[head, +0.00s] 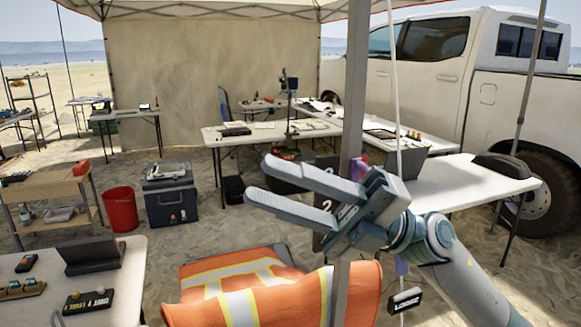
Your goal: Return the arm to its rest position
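My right arm (462,275) comes in from the lower right and is raised in front of the camera. Its gripper (262,178) points to the left, with its two grey fingers apart. A dark rounded shape shows behind and between the fingers; I cannot tell what it is, and nothing looks clamped. The gripper overlaps a grey canopy pole (354,90) in the picture. My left arm and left gripper are not in view.
An orange safety vest (240,285) hangs over a chair below the gripper. A table (125,290) with small items stands at lower left. A white table (465,190) stands at right, before a truck (480,80). A red bucket (120,208) and cooler (170,200) stand on sand.

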